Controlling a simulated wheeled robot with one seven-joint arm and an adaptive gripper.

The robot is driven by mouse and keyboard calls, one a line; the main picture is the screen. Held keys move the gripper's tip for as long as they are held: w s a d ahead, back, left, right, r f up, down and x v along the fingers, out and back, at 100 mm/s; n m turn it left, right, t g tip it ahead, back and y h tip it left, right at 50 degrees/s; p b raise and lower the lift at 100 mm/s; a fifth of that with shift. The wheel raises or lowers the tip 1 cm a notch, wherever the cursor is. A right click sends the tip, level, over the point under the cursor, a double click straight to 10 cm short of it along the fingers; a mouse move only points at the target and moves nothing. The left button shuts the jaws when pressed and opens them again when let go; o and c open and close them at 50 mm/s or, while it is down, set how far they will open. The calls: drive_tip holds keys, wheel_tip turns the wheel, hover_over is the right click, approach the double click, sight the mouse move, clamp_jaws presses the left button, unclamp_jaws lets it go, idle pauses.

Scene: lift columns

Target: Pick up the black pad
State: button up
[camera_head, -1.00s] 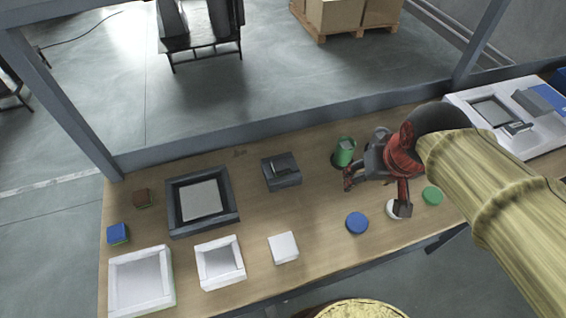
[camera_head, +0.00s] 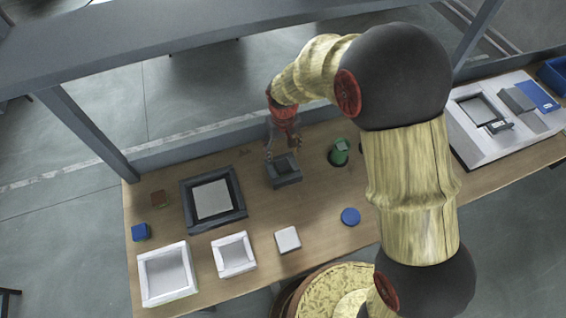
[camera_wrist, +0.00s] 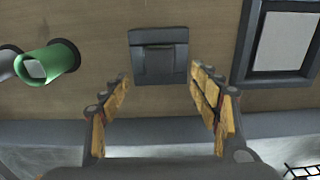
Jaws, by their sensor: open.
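A dark, roughly square holder (camera_head: 284,178) sits at the back middle of the table. In the wrist view, the holder (camera_wrist: 158,36) has a black pad-like piece (camera_wrist: 159,62) at its middle; I cannot tell how deep it sits. My gripper (camera_head: 282,150) hangs over the back side of the holder with its fingers spread. In the wrist view, my gripper (camera_wrist: 160,84) is open and empty, one finger on each side below the dark piece in the picture, apparently not touching it.
A green cup (camera_head: 339,157) stands right of the holder. A large dark frame with a light panel (camera_head: 212,200) lies to its left. White trays (camera_head: 165,272), a white block (camera_head: 287,239) and a blue disc (camera_head: 350,216) lie toward the front. A metal beam (camera_head: 180,155) runs behind the table.

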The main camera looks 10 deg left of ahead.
sight(283, 165)
wheel_tip(283, 165, down, 3)
drive_tip(key=shift+s+a+r, duration=0.1)
drive_tip(key=shift+r, duration=0.1)
drive_tip(key=f, duration=0.5)
drive_tip(key=shift+w+f, duration=0.25)
drive_tip(key=shift+f, duration=0.1)
drive_tip(key=shift+c, duration=1.2)
drive_tip(key=c, duration=1)
drive_tip(key=shift+o, duration=0.2)
drive_tip(key=shift+r, duration=0.15)
